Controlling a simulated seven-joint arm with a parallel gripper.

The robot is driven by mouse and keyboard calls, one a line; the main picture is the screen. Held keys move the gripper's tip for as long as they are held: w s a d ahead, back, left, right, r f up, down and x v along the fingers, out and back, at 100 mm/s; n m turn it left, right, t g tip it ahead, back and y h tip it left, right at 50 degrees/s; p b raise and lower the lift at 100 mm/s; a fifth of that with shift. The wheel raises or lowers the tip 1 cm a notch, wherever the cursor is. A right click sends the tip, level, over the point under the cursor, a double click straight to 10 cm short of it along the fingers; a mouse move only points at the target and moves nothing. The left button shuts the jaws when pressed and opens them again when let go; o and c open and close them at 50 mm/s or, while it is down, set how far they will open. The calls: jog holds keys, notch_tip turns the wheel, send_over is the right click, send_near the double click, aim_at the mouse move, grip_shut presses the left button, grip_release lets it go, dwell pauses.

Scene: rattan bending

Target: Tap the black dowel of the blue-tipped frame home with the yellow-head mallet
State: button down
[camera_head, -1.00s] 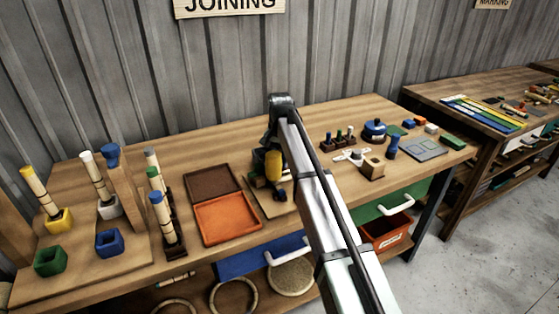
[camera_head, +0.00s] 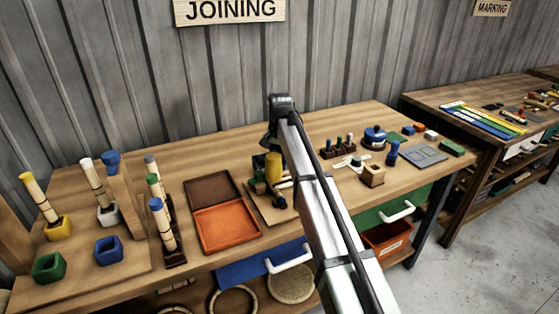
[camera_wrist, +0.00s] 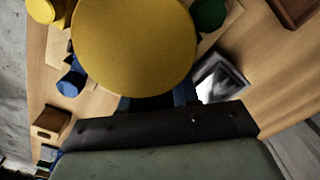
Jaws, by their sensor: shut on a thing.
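The yellow-head mallet's head (camera_head: 274,168) shows just left of my arm in the head view, over a small work board (camera_head: 264,206). In the wrist view the yellow mallet head (camera_wrist: 135,40) fills the upper middle, in front of my gripper (camera_wrist: 160,100). My gripper is shut on the mallet; its fingers and the handle are mostly hidden. Small green and black parts lie on the board below the head, a black one (camera_head: 280,202) at its front. I cannot make out the frame's blue tip or tell which part is the black dowel. No contact with the mallet head is visible.
A brown tray (camera_head: 212,184) and an orange tray (camera_head: 228,226) lie left of the board. Upright sticks with coloured tips stand farther left. A dowel rack (camera_head: 338,147), a wooden block (camera_head: 373,175) and a blue knob (camera_head: 375,136) are to the right. The back table strip is clear.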

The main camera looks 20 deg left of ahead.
notch_tip(320, 180, down, 4)
jog(key=shift+r, duration=0.25)
dwell(0.5)
jog(key=shift+r, duration=1.8)
jog(key=shift+r, duration=2.5)
